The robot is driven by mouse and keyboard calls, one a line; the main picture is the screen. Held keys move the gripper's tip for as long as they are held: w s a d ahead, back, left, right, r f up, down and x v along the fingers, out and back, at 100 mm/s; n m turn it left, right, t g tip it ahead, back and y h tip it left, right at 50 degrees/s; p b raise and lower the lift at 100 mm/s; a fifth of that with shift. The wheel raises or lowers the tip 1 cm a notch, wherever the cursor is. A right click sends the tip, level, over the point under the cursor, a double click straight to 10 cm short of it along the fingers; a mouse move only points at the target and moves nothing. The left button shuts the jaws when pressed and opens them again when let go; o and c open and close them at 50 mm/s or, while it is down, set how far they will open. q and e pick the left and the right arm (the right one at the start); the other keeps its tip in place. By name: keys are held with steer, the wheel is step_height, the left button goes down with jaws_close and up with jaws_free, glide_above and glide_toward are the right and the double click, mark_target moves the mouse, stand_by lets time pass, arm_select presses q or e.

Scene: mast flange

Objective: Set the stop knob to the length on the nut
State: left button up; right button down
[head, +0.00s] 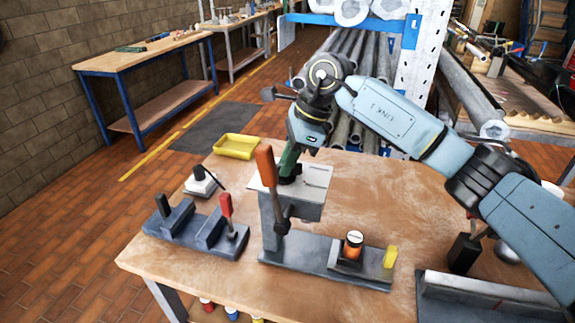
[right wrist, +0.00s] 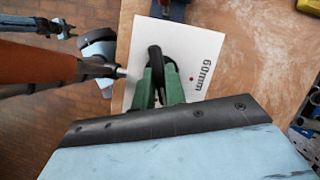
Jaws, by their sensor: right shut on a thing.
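My right gripper (head: 289,172) points down at the white-topped block of the fixture (head: 310,187). Its green fingers (right wrist: 159,88) are shut on the black stop knob (right wrist: 156,60), which sits on the white plate (right wrist: 213,45). The plate reads "60mm" beside a small red dot, right of the fingers; other marks are hidden. An orange part with a pale top (head: 353,245), perhaps the nut, stands in a dark holder on the fixture base. Any length on it is too small to read.
An upright orange-handled lever (head: 267,166) stands close by the gripper. A yellow block (head: 390,257) sits at the base's right end. A grey fixture with a red handle (head: 226,206) and a yellow tray (head: 235,146) are to the left. The table's front is partly clear.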

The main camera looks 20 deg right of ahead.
steer(key=n+g, duration=0.1)
steer(key=n, duration=0.1)
steer(key=shift+w+n+b, duration=0.1)
steer(key=shift+n+b, duration=0.3)
steer(key=n+g, duration=0.1)
steer(key=n, duration=0.2)
steer(key=shift+w+r+n+g+b, duration=0.1)
steer(key=shift+n+g+b, duration=0.2)
steer(key=shift+b, duration=0.05)
steer(key=n+g+h, duration=0.1)
steer(key=n, duration=0.2)
steer(key=shift+w+a, duration=0.1)
steer(key=shift+n+g+h, duration=0.4)
steer(key=shift+n+h, duration=0.1)
steer(key=shift+n, duration=1.3)
steer(key=c, duration=1.4)
jaws_free()
steer(key=shift+c, duration=0.2)
